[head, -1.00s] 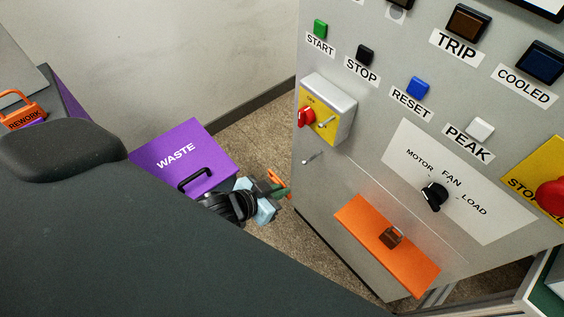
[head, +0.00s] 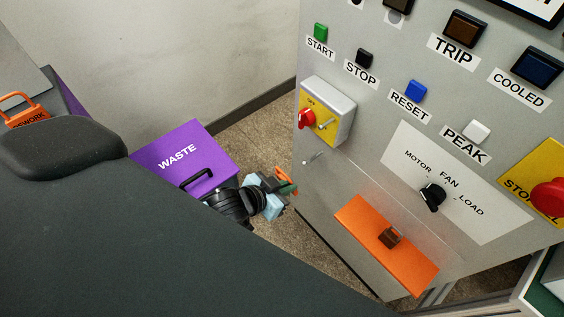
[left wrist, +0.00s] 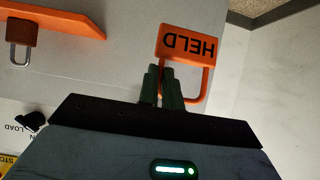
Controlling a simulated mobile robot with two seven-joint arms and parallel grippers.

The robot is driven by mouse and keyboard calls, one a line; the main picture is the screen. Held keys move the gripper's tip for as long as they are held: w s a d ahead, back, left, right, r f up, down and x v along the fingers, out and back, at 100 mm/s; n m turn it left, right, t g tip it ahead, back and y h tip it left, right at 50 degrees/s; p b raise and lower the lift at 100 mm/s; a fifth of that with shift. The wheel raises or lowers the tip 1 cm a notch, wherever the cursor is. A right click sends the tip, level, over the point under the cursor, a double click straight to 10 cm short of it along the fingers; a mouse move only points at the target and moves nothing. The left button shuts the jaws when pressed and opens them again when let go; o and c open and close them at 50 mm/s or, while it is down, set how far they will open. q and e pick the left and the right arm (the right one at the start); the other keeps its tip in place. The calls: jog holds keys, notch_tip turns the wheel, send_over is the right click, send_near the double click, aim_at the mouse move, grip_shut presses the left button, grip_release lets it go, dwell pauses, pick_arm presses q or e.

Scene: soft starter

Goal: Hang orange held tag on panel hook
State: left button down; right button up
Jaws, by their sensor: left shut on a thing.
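The orange HELD tag (left wrist: 188,45) is gripped in my left gripper (left wrist: 168,88), whose green fingers close on it near its wire-like loop; it reads upside down in the left wrist view. In the head view my left gripper (head: 281,189) is beside the grey panel (head: 340,185), left of its lower edge, with the tag mostly hidden behind the fingers. A small metal hook (head: 314,159) sticks out of the panel below the yellow switch box. The tag is apart from the hook. My right gripper is not in view.
A purple WASTE bin (head: 170,160) stands behind the left arm. An orange REWORK tag (head: 24,112) is at far left. The panel carries a red rotary switch on a yellow box (head: 327,112), an orange shelf (head: 372,226) with a brown padlock (head: 390,237), and a black selector knob (head: 433,195).

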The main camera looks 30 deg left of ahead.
pick_arm(q)
jog(key=shift+w+d+f, duration=0.1)
jog(key=shift+w+d, duration=0.2)
jog(key=shift+w, duration=0.55)
jog(key=w+d+f+b, duration=0.2)
jog(key=w+d, duration=0.1)
jog(key=w, duration=0.5)
jog(key=shift+w+f, duration=0.15)
jog(key=shift+f, duration=0.1)
dwell(0.5)
dwell(0.7)
jog(key=c, duration=1.5)
grip_release()
jog(key=shift+a, duration=0.1)
